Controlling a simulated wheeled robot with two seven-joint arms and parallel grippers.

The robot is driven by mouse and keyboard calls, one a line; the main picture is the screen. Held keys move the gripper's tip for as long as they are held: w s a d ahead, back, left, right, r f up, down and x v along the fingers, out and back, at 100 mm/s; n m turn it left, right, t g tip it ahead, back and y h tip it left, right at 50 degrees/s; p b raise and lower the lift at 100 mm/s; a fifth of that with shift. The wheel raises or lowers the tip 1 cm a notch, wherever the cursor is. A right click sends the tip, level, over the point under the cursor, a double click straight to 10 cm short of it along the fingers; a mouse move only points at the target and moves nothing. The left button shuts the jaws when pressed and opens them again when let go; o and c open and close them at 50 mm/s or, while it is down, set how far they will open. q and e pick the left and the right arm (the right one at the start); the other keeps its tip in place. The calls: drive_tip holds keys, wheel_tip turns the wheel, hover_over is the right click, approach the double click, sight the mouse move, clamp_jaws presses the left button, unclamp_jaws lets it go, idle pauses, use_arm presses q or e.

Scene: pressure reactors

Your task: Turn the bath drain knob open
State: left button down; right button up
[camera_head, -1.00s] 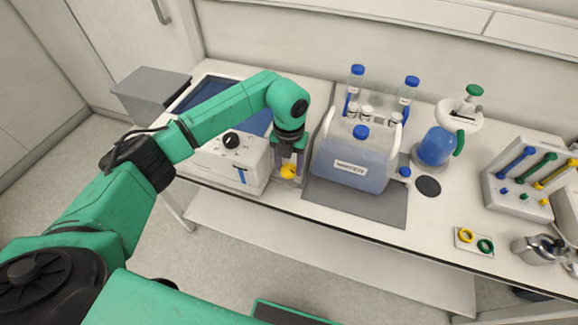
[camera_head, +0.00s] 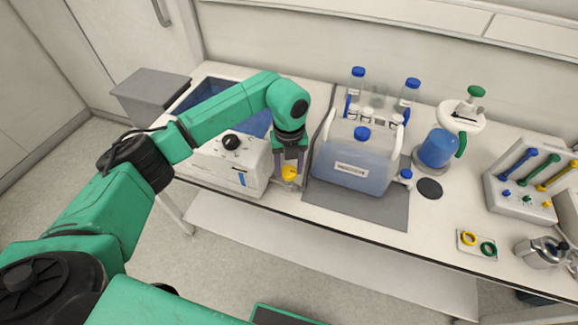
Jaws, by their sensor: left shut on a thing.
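The bath drain knob (camera_head: 289,173) is yellow and sits low at the right end of the white bath unit (camera_head: 225,163), near the table's front edge. My left gripper (camera_head: 290,174) points down over the yellow knob, with its fingers on either side of it, shut on it. The fingers partly hide the knob, so its exact angle is hard to tell. The bath has a black dial (camera_head: 231,141) on top and a blue basin (camera_head: 215,97) behind. My right gripper is not in view.
A grey box (camera_head: 150,92) is at the left.

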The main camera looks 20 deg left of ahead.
sight(289, 170)
use_arm(q)
drive_tip(key=shift+w+r, duration=0.15)
drive_tip(key=shift+r, duration=0.05)
drive_tip(key=shift+c, duration=2.4)
unclamp_jaws()
drive_tip(key=shift+o, duration=1.1)
drive_tip(key=shift+f, duration=0.1)
wheel_tip(289, 170, up, 15)
drive_tip(key=b, duration=0.2)
drive_tip(key=shift+f, duration=0.2)
